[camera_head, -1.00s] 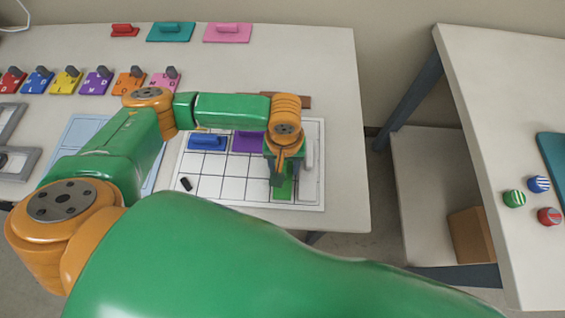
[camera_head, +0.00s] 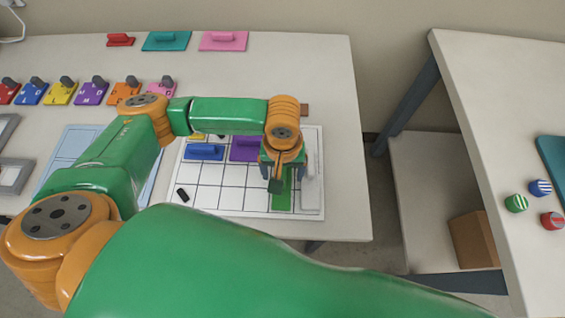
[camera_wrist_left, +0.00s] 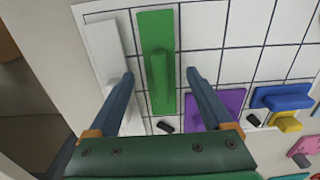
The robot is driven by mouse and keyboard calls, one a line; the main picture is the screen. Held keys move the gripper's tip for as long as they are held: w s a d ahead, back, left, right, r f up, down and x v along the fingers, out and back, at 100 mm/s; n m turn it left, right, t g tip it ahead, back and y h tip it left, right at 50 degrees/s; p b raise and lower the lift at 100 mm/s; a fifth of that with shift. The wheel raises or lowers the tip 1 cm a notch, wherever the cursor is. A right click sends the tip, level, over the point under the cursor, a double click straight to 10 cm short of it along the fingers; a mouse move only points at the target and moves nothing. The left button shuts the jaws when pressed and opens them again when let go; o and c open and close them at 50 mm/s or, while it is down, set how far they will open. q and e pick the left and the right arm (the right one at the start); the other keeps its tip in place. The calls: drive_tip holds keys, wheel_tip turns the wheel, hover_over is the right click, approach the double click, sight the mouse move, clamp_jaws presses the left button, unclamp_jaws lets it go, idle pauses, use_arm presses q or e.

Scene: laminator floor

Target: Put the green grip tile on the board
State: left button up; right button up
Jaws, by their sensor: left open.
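The green grip tile (camera_head: 285,197) lies on the white gridded board (camera_head: 235,201), at its right part. In the left wrist view the tile (camera_wrist_left: 157,40) is long, with a raised green handle along its middle. My left gripper (camera_head: 274,184) is over the tile and partly hides it in the head view. In the left wrist view the gripper (camera_wrist_left: 159,72) is open, with one finger to each side of the tile and nothing held. My right gripper is not in view.
Blue (camera_head: 205,152), purple (camera_head: 243,150) and yellow tiles lie on the board. A white tile (camera_wrist_left: 101,40) lies beside the green one. A small black piece (camera_head: 182,195) is at the board's left. A second table (camera_head: 490,130) stands right, across a gap.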

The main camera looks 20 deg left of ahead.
sight(282, 176)
use_arm(q)
wheel_tip(282, 176, up, 10)
drive_tip(key=shift+r+p, duration=0.15)
drive_tip(key=shift+p, duration=0.15)
